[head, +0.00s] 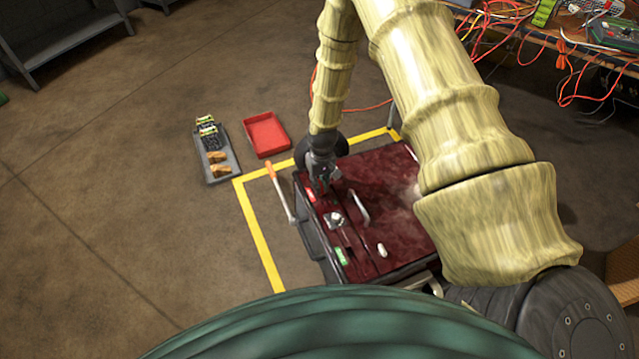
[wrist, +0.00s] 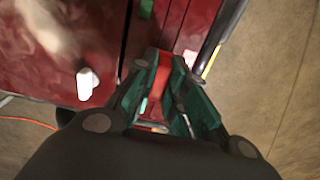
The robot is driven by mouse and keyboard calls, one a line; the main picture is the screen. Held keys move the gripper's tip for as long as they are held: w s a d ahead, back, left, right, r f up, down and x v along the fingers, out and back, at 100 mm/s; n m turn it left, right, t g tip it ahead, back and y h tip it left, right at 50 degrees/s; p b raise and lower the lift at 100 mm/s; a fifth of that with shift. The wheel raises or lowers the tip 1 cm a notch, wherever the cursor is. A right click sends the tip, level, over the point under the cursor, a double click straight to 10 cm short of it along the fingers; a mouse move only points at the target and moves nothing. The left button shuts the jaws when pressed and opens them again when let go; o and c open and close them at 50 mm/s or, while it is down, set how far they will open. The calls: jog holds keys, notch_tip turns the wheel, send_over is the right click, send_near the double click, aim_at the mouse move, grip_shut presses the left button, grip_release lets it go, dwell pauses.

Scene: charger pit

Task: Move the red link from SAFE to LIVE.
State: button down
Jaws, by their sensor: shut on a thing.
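A dark red cabinet (head: 395,185) stands on the floor inside a yellow floor outline. My gripper (head: 322,184) points down at the far left part of its top. In the wrist view my gripper (wrist: 157,92) is shut on the red link (wrist: 160,77), a red piece between the fingers. On the cabinet top a small red marking (head: 310,196) lies beside my gripper and a green marking (head: 341,256) lies nearer the front. The green marking also shows at the top of the wrist view (wrist: 146,9). I cannot read which is SAFE or LIVE, nor tell whether the link is seated.
A grey knob (head: 334,219), a curved handle (head: 360,206) and a white knob (head: 382,250) stand on the cabinet top. A red tray (head: 267,134) and a grey tray (head: 222,170) with parts lie on the floor.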

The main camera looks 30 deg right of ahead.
jog(key=shift+f, duration=0.6)
jog(key=c, duration=1.4)
grip_release()
jog(key=shift+o, duration=0.2)
jog(key=shift+r, duration=0.1)
notch_tip(320, 180, up, 12)
jog(key=shift+d, duration=0.2)
